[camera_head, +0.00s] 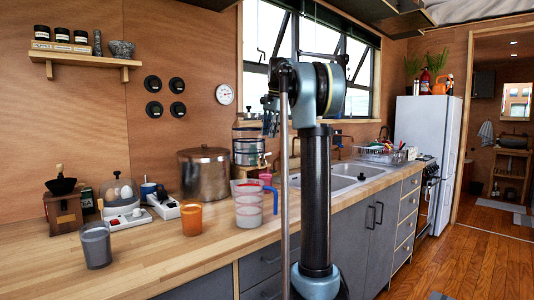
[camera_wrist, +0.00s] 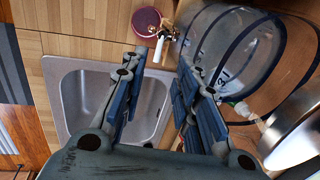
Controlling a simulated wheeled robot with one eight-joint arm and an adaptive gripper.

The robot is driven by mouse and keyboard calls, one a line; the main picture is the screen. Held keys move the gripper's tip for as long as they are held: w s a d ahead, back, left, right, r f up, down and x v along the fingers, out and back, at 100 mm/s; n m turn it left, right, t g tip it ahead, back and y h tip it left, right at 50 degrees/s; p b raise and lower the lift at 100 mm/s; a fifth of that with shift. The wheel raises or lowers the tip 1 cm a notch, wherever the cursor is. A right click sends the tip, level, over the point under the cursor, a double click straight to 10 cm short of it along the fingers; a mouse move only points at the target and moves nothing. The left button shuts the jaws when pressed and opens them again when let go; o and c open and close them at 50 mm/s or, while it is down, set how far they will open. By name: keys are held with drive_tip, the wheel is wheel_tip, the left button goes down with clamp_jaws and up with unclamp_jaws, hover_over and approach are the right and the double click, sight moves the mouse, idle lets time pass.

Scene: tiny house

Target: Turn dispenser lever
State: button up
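The dispenser (camera_head: 248,149) is a glass drum with dark bands on the counter, between a steel pot and the sink, partly behind my arm. In the wrist view its clear body (camera_wrist: 238,52) fills the upper right. A brass tap with a white lever (camera_wrist: 160,48) sticks out from its left side. My gripper (camera_wrist: 160,64) is open, with one dark finger on each side of the lever's line. The lever shows in the gap near the fingertips; I cannot tell whether either finger touches it. In the head view the fingers are not clear.
A pink cup (camera_wrist: 147,21) stands close to the tap. The sink (camera_wrist: 85,95) lies left of the fingers. The steel pot (camera_head: 203,172) is beside the dispenser, with a measuring jug (camera_head: 248,206) in front. An orange cup (camera_head: 191,219) and a grey cup (camera_head: 96,245) stand farther left.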

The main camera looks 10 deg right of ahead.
drive_tip(key=f, duration=0.3)
drive_tip(key=w+f, duration=0.1)
drive_tip(key=f, duration=0.2)
drive_tip(key=a+f, duration=0.1)
drive_tip(key=f, duration=0.1)
drive_tip(key=shift+w+f, duration=0.2)
drive_tip(key=shift+f, duration=0.2)
drive_tip(key=shift+c, duration=0.6)
clamp_jaws()
